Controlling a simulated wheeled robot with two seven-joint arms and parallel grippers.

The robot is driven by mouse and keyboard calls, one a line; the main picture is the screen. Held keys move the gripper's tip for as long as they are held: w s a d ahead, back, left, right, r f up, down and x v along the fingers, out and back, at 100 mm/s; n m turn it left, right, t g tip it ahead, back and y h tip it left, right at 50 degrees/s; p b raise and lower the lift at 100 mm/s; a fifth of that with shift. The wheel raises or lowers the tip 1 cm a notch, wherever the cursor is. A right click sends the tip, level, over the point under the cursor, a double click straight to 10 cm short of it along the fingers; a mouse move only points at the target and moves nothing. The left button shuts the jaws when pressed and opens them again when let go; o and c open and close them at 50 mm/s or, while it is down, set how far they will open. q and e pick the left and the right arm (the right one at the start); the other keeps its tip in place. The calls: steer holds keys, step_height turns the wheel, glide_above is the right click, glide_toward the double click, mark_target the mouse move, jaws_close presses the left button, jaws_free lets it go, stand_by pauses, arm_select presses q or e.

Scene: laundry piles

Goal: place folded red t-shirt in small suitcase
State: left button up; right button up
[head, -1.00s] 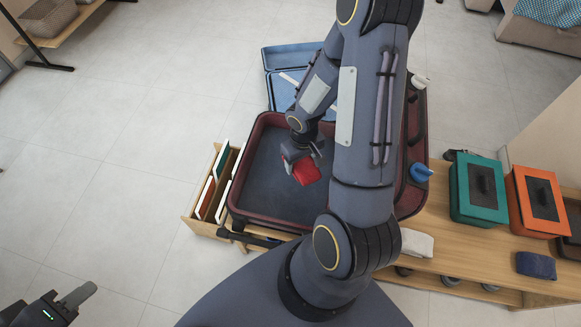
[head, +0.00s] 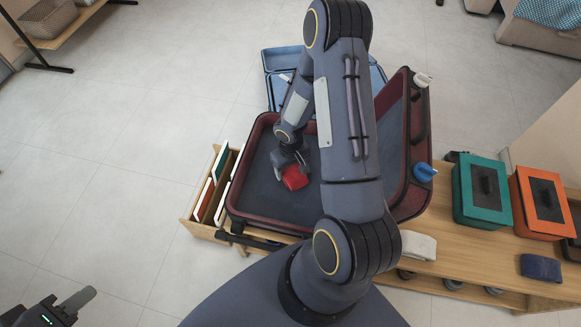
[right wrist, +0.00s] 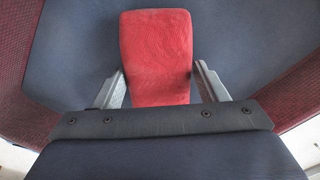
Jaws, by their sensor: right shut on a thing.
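The folded red t-shirt (head: 295,177) is a small, compact bundle. My right gripper (head: 288,166) is shut on it, inside the outline of the open dark-red suitcase (head: 248,140). In the right wrist view the shirt (right wrist: 156,40) lies between the two fingers (right wrist: 160,84), with the suitcase's blue-grey lining (right wrist: 70,55) around and below it. I cannot tell whether the shirt touches the lining. A blue open suitcase (head: 280,58) stands behind, partly hidden by my right arm. My left gripper (head: 72,303) is at the bottom left, away from both; its jaw opening is unclear.
The dark-red suitcase's raised lid (head: 418,130) stands at its right. A wooden bench (head: 440,215) holds green (head: 466,205) and orange (head: 528,222) boxes, a white cloth (head: 417,245) and a dark blue cloth (head: 541,268). An upright file rack (head: 200,228) is left of the suitcase.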

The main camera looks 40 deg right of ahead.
steer(key=shift+f, duration=0.25)
steer(key=o, duration=1.1)
steer(key=shift+r, duration=0.1)
steer(key=shift+r, duration=0.45)
steer(key=s+a+r+m+t+p, duration=0.1)
steer(key=s+a+r, duration=0.1)
steer(key=r, duration=1.1)
steer(key=s+a+r+t+p, duration=0.1)
steer(key=s+a+r+p, duration=0.1)
steer(key=r, duration=1.2)
steer(key=s+a+r+t+y, duration=0.1)
steer(key=s+a+r, duration=0.1)
steer(key=s, duration=0.1)
steer(key=s+a+r+t+y, duration=0.1)
steer(key=s+a+r, duration=0.2)
steer(key=s, duration=0.1)
steer(key=s+a+r+t+y, duration=0.1)
steer(key=s+a+r, duration=0.1)
steer(key=s+r, duration=0.1)
steer(key=shift+s+a+r+n+t+y, duration=0.15)
steer(key=shift+s+a+n+t+y, duration=0.15)
steer(key=shift+s+y, duration=0.15)
